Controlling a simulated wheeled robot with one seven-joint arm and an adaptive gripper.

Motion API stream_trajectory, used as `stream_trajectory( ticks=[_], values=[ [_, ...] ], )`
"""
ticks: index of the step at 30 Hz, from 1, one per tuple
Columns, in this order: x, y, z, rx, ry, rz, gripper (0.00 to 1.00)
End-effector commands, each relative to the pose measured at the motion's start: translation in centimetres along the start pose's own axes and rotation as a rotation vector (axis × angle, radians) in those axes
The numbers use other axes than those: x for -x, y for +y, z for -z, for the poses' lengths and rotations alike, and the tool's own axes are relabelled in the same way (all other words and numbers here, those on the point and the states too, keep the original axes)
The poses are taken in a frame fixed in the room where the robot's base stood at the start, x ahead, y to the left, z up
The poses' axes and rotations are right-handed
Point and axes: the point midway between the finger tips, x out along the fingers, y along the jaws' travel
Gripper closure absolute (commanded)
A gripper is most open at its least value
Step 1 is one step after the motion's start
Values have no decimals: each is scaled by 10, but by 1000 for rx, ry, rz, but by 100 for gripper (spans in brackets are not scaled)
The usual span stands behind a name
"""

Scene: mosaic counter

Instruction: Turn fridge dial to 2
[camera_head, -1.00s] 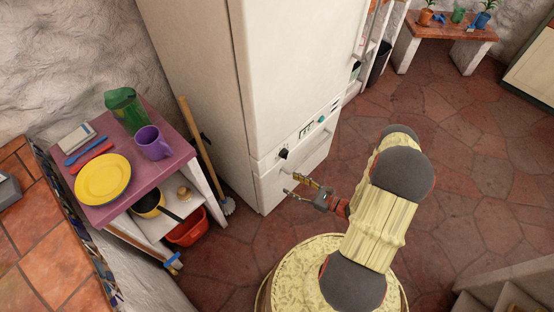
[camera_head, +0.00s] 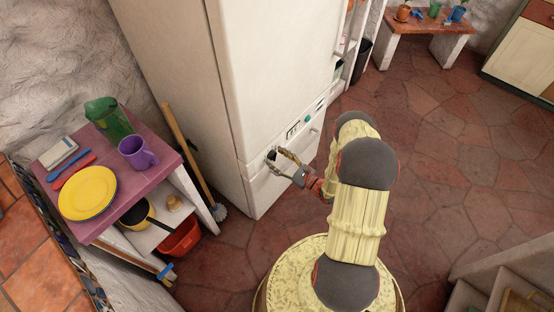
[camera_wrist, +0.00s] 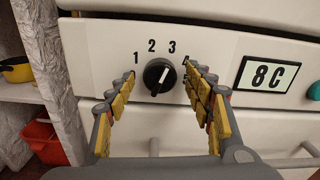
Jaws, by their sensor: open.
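The fridge dial (camera_wrist: 158,77) is a round black knob with a white pointer, on the white fridge's (camera_head: 285,70) control strip. In the wrist view it sits below the printed numbers 1, 2, 3 and 4. The pointer leans up and slightly right, roughly towards 3. My gripper (camera_wrist: 161,76) is open, with its yellow-padded fingers to the left and right of the dial. I cannot tell whether the fingers touch it. The right finger hides part of the marks near 4. In the head view my gripper (camera_head: 284,161) is at the fridge front, partly covering the dial.
A display (camera_wrist: 268,75) reading 8C is right of the dial, with a teal button (camera_wrist: 314,91) beyond. Drawer handles lie below. A purple-topped shelf unit (camera_head: 130,175) with dishes, a broom (camera_head: 186,150) and a red tub (camera_head: 181,238) stand left of the fridge.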

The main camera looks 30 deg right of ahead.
Motion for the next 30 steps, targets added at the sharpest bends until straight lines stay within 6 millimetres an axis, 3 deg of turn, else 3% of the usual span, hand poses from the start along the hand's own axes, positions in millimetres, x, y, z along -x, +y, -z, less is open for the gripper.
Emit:
stream_trajectory(
  ticks=[8,30],
  values=[
    [-2,0,0,0,0,0,47],
    [-2,0,0,0,0,-1,89]
  ],
)
